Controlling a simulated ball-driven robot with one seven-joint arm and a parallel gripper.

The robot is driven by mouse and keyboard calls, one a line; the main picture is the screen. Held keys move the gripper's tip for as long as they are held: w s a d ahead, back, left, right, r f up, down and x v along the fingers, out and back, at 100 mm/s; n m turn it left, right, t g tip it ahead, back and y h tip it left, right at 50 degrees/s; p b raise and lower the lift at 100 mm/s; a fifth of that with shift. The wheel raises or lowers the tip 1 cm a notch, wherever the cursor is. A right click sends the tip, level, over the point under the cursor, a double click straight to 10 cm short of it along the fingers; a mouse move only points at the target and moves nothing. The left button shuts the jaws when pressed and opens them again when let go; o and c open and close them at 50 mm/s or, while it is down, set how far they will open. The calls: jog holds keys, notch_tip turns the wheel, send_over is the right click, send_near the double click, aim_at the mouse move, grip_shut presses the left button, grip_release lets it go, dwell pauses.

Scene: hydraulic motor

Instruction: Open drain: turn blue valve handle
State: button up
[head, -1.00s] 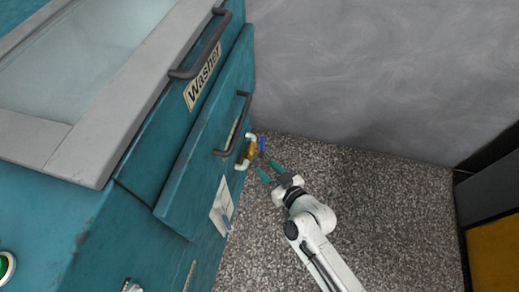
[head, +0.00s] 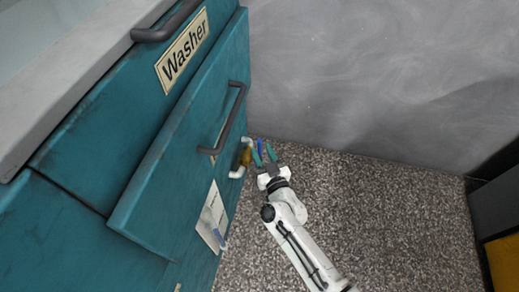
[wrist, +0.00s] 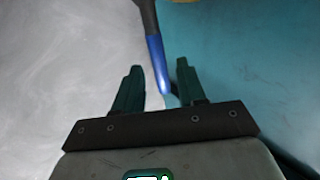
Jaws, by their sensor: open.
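The blue valve handle (head: 260,147) sits at the brass valve (head: 246,157) on a white pipe, low on the right side of the teal washer. In the wrist view the blue handle (wrist: 157,62) reaches down from the top, and its tip lies between my two green fingers. My gripper (head: 264,156) is open at the handle; it also shows in the wrist view (wrist: 158,82). The handle appears nearer the right finger; I cannot tell whether they touch.
The teal washer (head: 150,190) fills the left, with dark bar handles (head: 232,118) sticking out above the valve. A grey wall (head: 370,80) stands behind. The speckled floor (head: 370,220) is clear to the right. A grey and yellow object (head: 505,260) stands at the far right.

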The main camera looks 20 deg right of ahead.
aim_at(261, 149)
jog(key=shift+w+b, duration=0.4)
jog(key=shift+w, duration=1.1)
grip_shut()
